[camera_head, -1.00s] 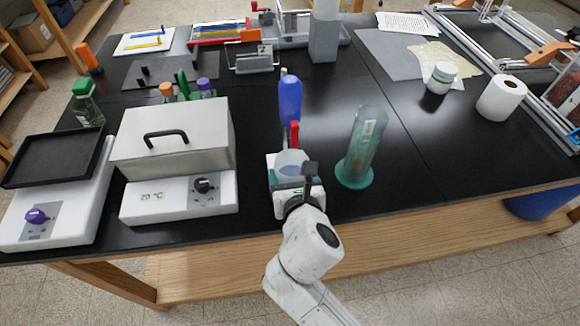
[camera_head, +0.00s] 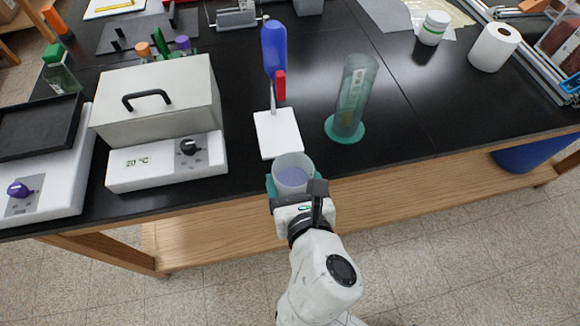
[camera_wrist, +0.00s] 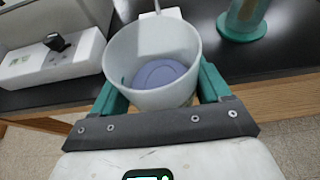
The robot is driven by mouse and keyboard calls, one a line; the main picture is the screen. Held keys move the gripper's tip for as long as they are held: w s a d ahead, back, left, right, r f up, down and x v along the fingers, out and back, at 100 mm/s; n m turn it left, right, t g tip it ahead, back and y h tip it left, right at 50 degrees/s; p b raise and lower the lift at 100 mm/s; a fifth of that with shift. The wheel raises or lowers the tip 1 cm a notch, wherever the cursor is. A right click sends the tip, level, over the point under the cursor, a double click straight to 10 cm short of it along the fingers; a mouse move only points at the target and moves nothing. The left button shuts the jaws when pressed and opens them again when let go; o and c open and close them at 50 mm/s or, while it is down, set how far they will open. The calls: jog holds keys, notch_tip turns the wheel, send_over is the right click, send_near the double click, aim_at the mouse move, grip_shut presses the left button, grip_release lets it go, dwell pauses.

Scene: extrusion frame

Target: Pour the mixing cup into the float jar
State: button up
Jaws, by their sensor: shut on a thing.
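The mixing cup (camera_head: 293,173) is a pale translucent cup with bluish-purple contents at its bottom. My gripper (camera_head: 292,190) is shut on it, with teal fingers on both sides, and holds it upright just off the bench's front edge. The wrist view shows the cup (camera_wrist: 152,58) from above, between the fingers. A tall greenish transparent cylinder with a teal foot, which looks like the float jar (camera_head: 354,98), stands on the black bench to the right of and beyond the cup. Its foot also shows in the wrist view (camera_wrist: 243,28). Its contents are hard to make out.
A white plate (camera_head: 277,134) on a stand lies beyond the cup, with a blue and red object (camera_head: 275,50) above it. A water bath marked 20 °C (camera_head: 165,160) stands on the left.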

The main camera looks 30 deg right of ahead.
aim_at(297, 192)
jog(key=shift+s+a, duration=0.3)
jog(key=shift+s, duration=0.5)
jog(key=shift+s+r, duration=0.15)
jog(key=shift+s, duration=0.1)
jog(key=shift+s+a+r+p, duration=0.1)
jog(key=shift+s+r+p, duration=0.05)
jog(key=shift+r+p, duration=0.85)
notch_tip(297, 192, up, 4)
jog(key=p, duration=0.5)
jog(key=shift+f, duration=0.1)
